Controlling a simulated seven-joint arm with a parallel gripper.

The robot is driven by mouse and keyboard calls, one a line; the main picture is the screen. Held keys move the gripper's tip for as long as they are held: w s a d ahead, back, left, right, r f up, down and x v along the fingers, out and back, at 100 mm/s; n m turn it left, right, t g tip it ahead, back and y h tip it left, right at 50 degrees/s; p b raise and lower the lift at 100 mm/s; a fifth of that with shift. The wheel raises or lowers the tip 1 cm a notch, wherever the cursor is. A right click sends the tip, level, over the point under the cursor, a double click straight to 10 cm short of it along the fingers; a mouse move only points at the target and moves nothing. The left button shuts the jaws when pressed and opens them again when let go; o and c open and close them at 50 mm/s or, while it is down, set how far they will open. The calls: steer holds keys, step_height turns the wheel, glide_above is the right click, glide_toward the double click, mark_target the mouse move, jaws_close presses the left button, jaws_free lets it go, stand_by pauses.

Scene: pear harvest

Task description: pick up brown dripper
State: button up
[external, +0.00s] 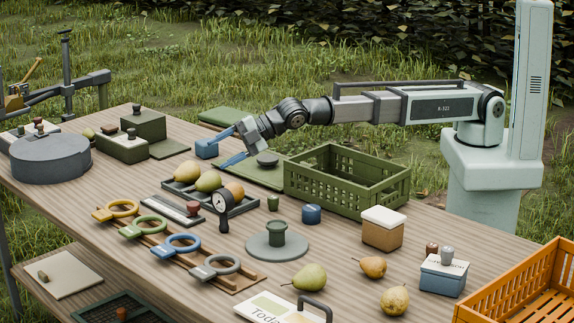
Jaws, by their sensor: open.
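Several small brown pieces could be the brown dripper, and I cannot tell which is meant. One brown piece (432,249) is by the labelled blue box (443,277) at the right, beside a grey piece (447,255). Another brown knob (193,208) is on the flat tray near the pears, and a third (131,134) is on a green box at the back left. My gripper (219,152) is open, its blue fingers pointing left above the back of the table.
A green crate (340,185) stands right of my gripper. A pear tray (240,207), a dial gauge (222,200) and a rack of coloured ring tools (175,245) fill the middle. Loose pears (310,277) lie in front. An orange crate (520,290) is at the right edge.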

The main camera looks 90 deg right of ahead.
steer(key=s+a+r+n+y, duration=0.25)
steer(key=s+a+n, duration=0.35)
steer(key=s+a, duration=0.8)
steer(key=n+h, duration=0.2)
steer(key=n, duration=1.4)
glide_toward(432, 249)
steer(key=w+f, duration=0.1)
steer(key=w, duration=0.1)
steer(key=w+f, duration=0.1)
steer(key=w, duration=0.1)
steer(key=shift+d+f, duration=0.1)
steer(key=shift+f, duration=0.05)
steer(key=shift+f+x, duration=0.15)
steer(key=shift+x, duration=1.15)
steer(key=shift+f+x, duration=0.15)
steer(key=shift+x, duration=1.2)
steer(key=shift+s, duration=0.15)
steer(key=shift+r, duration=0.1)
steer(key=c, duration=1)
